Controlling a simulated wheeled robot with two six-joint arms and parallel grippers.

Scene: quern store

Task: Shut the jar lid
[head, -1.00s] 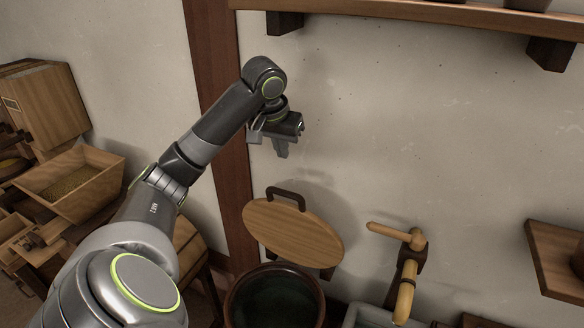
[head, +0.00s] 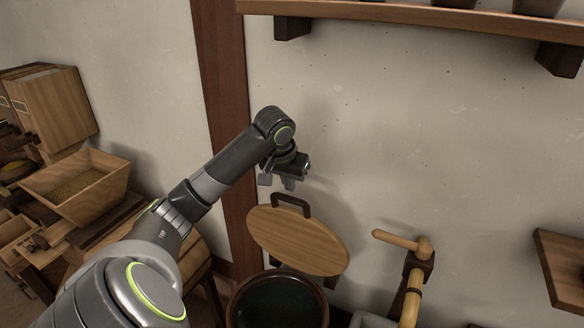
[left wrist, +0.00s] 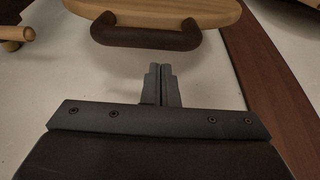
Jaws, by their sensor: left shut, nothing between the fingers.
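The jar (head: 318,308) stands at the bottom middle of the head view, its dark round mouth open. Its wooden lid (head: 300,243) is tilted up behind the mouth, near the wall, with a dark handle (head: 291,201) on its upper edge. My left gripper (head: 290,186) is shut and empty, just above the handle in the head view. In the left wrist view the shut fingers (left wrist: 162,84) point toward the handle (left wrist: 146,38), with a visible gap between them. Part of the lid (left wrist: 165,12) shows beyond it. My right gripper is not in view.
A wooden tap (head: 412,285) with a side handle is right of the jar. A shelf (head: 420,14) runs along the wall above, and another shelf (head: 562,265) is at the right. A wooden bin (head: 75,185) stands at the left. The wall between is bare.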

